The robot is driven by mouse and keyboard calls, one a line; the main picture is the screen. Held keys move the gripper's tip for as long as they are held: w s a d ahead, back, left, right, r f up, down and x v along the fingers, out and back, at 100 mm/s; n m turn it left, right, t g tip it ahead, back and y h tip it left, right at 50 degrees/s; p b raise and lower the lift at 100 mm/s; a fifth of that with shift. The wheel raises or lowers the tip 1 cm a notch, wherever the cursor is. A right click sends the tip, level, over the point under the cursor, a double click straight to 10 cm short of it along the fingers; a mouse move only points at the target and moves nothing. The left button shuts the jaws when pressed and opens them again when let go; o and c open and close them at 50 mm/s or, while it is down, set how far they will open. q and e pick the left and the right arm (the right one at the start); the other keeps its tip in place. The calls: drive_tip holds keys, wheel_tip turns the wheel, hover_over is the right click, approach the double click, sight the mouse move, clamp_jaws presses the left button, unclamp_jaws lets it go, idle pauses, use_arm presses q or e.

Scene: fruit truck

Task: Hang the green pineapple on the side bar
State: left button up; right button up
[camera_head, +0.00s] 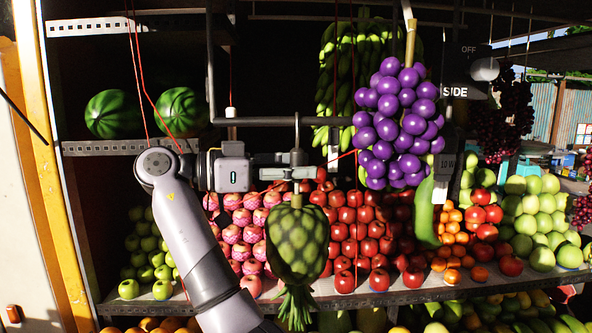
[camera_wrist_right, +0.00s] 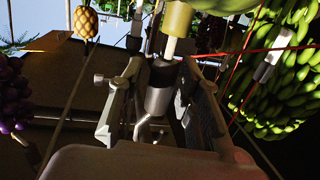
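The green pineapple (camera_head: 297,245) hangs upside down in the head view, with its leaf crown at the bottom. A metal cap and thin hook (camera_head: 297,128) rise from its stem to the horizontal grey bar (camera_head: 250,121). The hook's top overlaps this bar; I cannot tell whether the bar bears it. My right gripper (camera_head: 292,167) reaches in from the left at the cap. In the right wrist view, its fingers (camera_wrist_right: 163,90) stand on both sides of the metal cap, with the yellowish stem above. Firm contact is unclear. My left gripper is not in view.
Purple grapes (camera_head: 397,120) hang close right, beside the "SIDE" sign (camera_head: 455,90). Green bananas (camera_head: 340,70) hang behind. Red apples (camera_head: 348,230) and other fruit fill the shelf behind. Thin red cords hang near the gripper. A yellow pineapple (camera_wrist_right: 85,22) shows in the wrist view.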

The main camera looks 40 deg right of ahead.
drive_tip(key=shift+o, duration=0.7)
drive_tip(key=shift+f, duration=0.1)
drive_tip(key=shift+w+f, duration=0.15)
drive_tip(key=shift+f, duration=0.1)
drive_tip(key=v, duration=0.7)
drive_tip(key=shift+a+r, duration=0.2)
drive_tip(key=shift+w+f, duration=0.1)
